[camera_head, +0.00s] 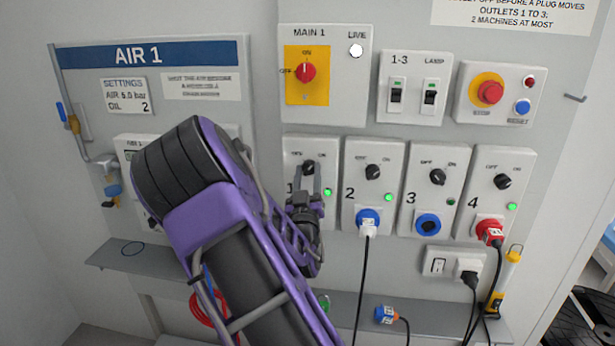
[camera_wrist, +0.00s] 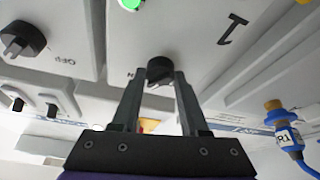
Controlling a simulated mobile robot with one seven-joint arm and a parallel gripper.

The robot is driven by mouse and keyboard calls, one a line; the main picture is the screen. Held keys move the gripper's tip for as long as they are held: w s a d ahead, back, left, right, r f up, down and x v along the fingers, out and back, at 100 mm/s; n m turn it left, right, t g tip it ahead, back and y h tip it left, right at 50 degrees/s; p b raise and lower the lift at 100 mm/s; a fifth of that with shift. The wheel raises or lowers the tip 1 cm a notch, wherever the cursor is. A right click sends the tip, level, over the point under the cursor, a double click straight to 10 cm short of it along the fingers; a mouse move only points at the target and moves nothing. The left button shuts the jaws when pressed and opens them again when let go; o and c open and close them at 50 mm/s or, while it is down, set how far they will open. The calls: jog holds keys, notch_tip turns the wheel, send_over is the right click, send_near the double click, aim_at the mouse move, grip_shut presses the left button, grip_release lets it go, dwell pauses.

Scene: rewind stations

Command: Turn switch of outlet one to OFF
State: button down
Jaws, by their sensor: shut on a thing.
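The outlet one panel (camera_head: 291,153) is on the wall, the leftmost of the row of outlets, with its numeral 1 also in the wrist view. Its black rotary switch (camera_head: 309,167) is near the top, between OFF and ON labels. The switch also shows in the wrist view (camera_wrist: 160,69). My gripper (camera_head: 309,177) reaches it from below, and its two fingers (camera_wrist: 159,82) are shut on the switch from both sides. The direction of its pointer cannot be told. The outlet one lamp (camera_head: 328,192) is lit green. My arm hides the lower part of this panel.
Outlet two (camera_head: 352,190) is close on the right, with a plug in it and a green lamp. Outlets three (camera_head: 409,200) and four (camera_head: 465,200) follow. The MAIN 1 panel (camera_head: 344,110) is above. A grey shelf (camera_head: 350,305) runs below, with a loose blue plug (camera_head: 386,315).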

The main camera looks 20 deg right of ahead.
jog(key=n+y, duration=0.1)
jog(key=n, duration=0.1)
jog(key=n+y, duration=0.1)
jog(key=n, duration=0.2)
jog(key=shift+s+d+t+y, duration=0.1)
jog(key=shift+t+y, duration=0.2)
jog(key=n+y, duration=0.2)
jog(key=n, duration=0.3)
jog(key=shift+r, duration=0.15)
jog(key=n+y+p, duration=0.1)
jog(key=n, duration=0.1)
jog(key=n+g+p, duration=0.1)
jog(key=n, duration=0.2)
jog(key=shift+r+y, duration=0.15)
jog(key=shift+y, duration=0.25)
jog(key=shift+d+n+g+y+p, duration=0.15)
jog(key=shift+n+g+p, duration=0.25)
jog(key=shift+n, duration=0.5)
jog(key=shift+a+n+g+y+p, duration=0.15)
jog(key=shift+n+g+p, duration=0.2)
jog(key=shift+n, duration=0.55)
jog(key=shift+d, duration=0.1)
jog(key=shift+c, duration=2.1)
grip_release()
jog(key=v, duration=0.7)
jog(key=shift+s, duration=0.35)
